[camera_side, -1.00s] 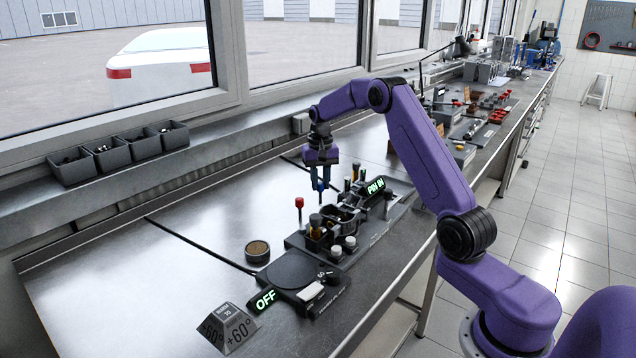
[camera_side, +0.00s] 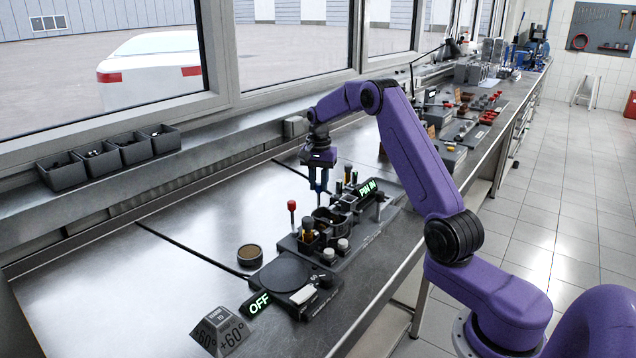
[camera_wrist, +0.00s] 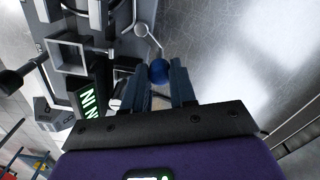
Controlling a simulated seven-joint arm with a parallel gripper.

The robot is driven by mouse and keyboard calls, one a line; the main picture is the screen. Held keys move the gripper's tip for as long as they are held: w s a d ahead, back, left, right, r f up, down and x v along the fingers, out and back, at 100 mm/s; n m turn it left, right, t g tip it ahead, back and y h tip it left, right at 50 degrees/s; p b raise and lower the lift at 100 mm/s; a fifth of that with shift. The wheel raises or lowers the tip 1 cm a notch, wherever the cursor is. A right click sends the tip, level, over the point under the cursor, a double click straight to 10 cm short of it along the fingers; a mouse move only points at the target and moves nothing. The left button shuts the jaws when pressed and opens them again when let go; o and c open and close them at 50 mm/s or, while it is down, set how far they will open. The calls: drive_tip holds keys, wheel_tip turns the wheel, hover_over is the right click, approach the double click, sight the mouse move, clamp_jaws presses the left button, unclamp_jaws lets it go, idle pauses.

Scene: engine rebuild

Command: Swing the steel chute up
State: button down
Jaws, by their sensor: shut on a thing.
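My gripper (camera_side: 318,187) is above the back of the dark fixture (camera_side: 360,237), fingers pointing down. In the wrist view its blue fingers (camera_wrist: 160,85) are closed on a round blue knob (camera_wrist: 158,72). A thin pale rod (camera_wrist: 154,40) runs from near the knob toward a small ring (camera_wrist: 141,29). The steel chute cannot be clearly told apart from the fixture's other parts; the fingers hide what is around the knob. A green-lit sign (camera_side: 368,188) beside the gripper reads "PIN IN".
A red-topped post (camera_side: 292,206) stands left of the gripper. A round dark plate (camera_side: 280,272) and a lit "OFF" sign (camera_side: 259,304) are at the fixture's front. A round tin (camera_side: 249,254) lies to its left. The bench further left is mostly clear.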

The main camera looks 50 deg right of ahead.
drive_tip(key=shift+r, duration=0.1)
drive_tip(key=c, duration=0.9)
unclamp_jaws()
wheel_tip(320, 180, up, 17)
drive_tip(key=shift+r, duration=0.15)
